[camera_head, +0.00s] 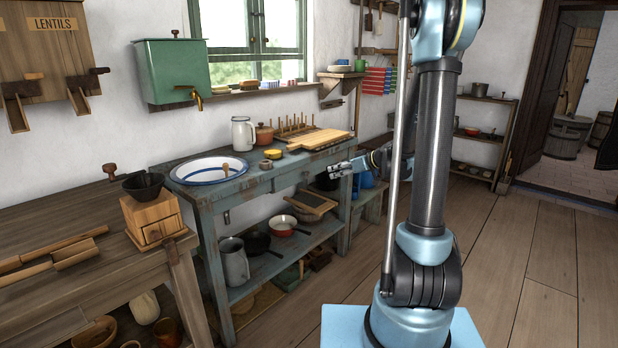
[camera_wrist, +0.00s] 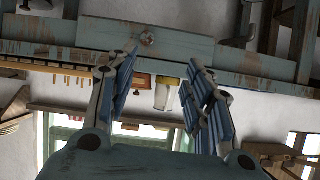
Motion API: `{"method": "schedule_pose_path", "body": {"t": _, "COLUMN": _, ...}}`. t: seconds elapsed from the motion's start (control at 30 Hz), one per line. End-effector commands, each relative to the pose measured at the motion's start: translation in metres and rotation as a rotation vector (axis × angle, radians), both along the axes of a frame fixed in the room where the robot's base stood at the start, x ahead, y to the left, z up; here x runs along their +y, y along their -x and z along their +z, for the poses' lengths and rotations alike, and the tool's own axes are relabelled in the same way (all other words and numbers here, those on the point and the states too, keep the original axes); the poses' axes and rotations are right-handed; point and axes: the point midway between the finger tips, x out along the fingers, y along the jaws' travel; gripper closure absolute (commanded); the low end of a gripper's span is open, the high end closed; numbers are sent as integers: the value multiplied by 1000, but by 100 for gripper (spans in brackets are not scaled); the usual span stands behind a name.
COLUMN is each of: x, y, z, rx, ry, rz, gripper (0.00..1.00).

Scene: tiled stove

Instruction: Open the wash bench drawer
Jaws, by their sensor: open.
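The wash bench (camera_head: 208,217) is a worn blue-green wooden table along the wall, with a lower shelf. Its front rail and drawer front show across the top of the wrist view (camera_wrist: 215,57). A small round knob (camera_wrist: 148,39) sits on that front. No gap around the drawer front can be made out. My gripper (camera_head: 333,170) is at the right part of the bench front, level with the apron. In the wrist view my gripper (camera_wrist: 161,58) has its fingers spread and empty, with the knob just beyond the fingertips, nearer the left finger. I see no contact.
A basin (camera_head: 208,168), a white jug (camera_head: 243,133) and a cutting board (camera_head: 320,140) stand on the bench. Pots and a pitcher (camera_head: 233,262) fill its lower shelf. A wooden table with a grinder (camera_head: 152,220) stands at left. The floor at right is clear.

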Motion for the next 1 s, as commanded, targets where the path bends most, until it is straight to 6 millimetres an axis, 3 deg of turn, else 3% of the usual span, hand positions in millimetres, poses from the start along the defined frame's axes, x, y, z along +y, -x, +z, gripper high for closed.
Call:
{"method": "schedule_pose_path", "body": {"t": 0.13, "x": 1, "y": -22, "z": -8, "rx": -62, "ry": -21, "rz": 9, "gripper": 53}}
{"method": "schedule_pose_path", "body": {"t": 0.47, "x": 8, "y": -38, "z": -15, "rx": -106, "ry": -34, "rz": 17, "gripper": 53}}
{"method": "schedule_pose_path", "body": {"t": 1.0, "x": 73, "y": -88, "z": -49, "rx": -103, "ry": -34, "rz": 19, "gripper": 53}}
